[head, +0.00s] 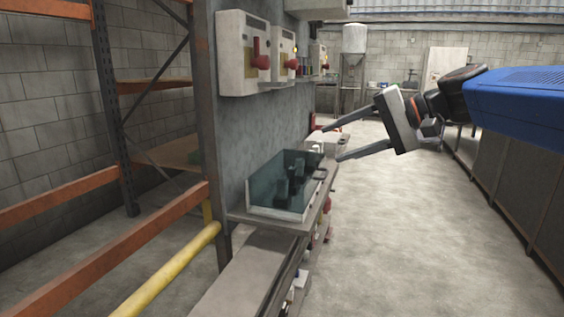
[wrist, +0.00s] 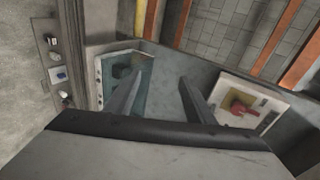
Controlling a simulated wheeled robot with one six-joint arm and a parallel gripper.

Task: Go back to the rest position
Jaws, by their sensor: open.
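My gripper (head: 340,142) is open, with nothing between its two long fingers, and reaches left from the blue arm in the head view. It is in the air, to the upper right of a clear-walled bin (head: 265,212) on a shelf. The bin holds dark objects whose details I cannot make out. In the wrist view the open gripper (wrist: 160,85) points toward the grey panel, between the bin (wrist: 104,88) on the left and a white box with a red knob (wrist: 222,92) on the right.
White switch boxes (head: 230,50) with red handles are fixed to the grey panel (head: 225,130). A yellow rail (head: 170,270) and orange rack beams (head: 50,205) stand at the left. Dark cabinets (head: 530,190) line the right. The concrete floor (head: 385,240) between is clear.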

